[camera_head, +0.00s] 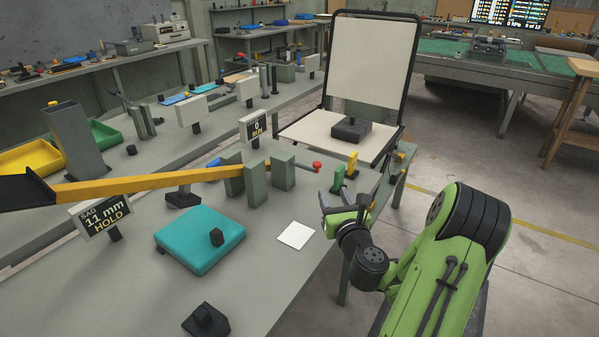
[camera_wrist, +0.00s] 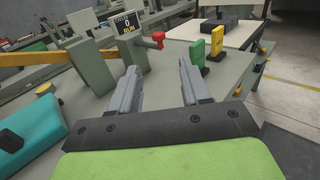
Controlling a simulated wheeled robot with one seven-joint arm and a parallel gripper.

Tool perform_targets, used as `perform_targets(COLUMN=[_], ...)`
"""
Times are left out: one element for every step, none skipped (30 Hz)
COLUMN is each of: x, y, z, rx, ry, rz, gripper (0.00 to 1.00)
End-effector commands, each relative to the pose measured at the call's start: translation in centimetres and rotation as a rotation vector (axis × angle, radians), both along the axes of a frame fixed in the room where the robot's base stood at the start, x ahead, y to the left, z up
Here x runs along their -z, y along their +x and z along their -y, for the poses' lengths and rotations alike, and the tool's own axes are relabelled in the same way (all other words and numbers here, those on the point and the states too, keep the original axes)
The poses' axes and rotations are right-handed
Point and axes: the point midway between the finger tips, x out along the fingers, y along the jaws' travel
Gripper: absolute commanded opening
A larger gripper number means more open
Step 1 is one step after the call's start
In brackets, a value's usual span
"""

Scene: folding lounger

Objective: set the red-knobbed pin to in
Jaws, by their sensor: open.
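The red-knobbed pin (camera_head: 316,166) sticks out to the right from the grey upright blocks on the bench. Its red knob also shows in the wrist view (camera_wrist: 157,36), above and ahead of my fingers. The grey upright block (camera_head: 283,171) stands beside it, and a yellow bar (camera_head: 140,185) runs to the blocks from the left. My gripper (camera_head: 345,200) is at the bench's right edge, below and to the right of the knob. In the wrist view my gripper (camera_wrist: 157,72) has its two grey fingers spread, empty, apart from the knob.
A green upright piece (camera_head: 338,178) and a yellow one (camera_head: 352,164) stand right of the knob. The folding lounger (camera_head: 372,62) is behind, with a black block on its seat. A teal pad (camera_head: 200,238) and white card (camera_head: 296,235) lie in front. Signs read HOLD and RUN.

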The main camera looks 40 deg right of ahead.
Motion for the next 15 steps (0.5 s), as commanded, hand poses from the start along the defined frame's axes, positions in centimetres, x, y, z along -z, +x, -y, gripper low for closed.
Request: perform_targets(x=[-0.4,-0.5,-0.6,-0.7,-0.8,-0.9,-1.0,-1.1,-1.2,-1.2,-1.2,-1.3,-1.3,-1.2,-1.2], y=[0.6,0.9,1.4,1.8,2.2,2.9,3.5,4.1,4.9,5.5,6.1,7.0,7.6,8.3,9.1], z=[0.0,0.1,0.3,0.4,0.6,0.9,1.2,1.5,1.8,2.2,2.5,2.8,3.1,3.4,3.8], rx=[-0.006,-0.007,-0.009,-0.009,-0.011,-0.012,-0.012,-0.012,-0.012,-0.013,-0.013,-0.012,-0.012,-0.013,-0.013], ry=[-0.005,-0.007,-0.009,-0.011,-0.013,-0.012,-0.010,-0.011,-0.012,-0.013,-0.014,-0.015,-0.015,-0.017,-0.017], rz=[-0.002,-0.003,-0.004,-0.004,-0.003,-0.002,-0.002,-0.003,-0.001,-0.002,-0.003,-0.003,-0.003,-0.004,-0.004], gripper=[0.47,0.47,0.47,0.47,0.47,0.47,0.47,0.47,0.47,0.47,0.47,0.47,0.47,0.47,0.47])
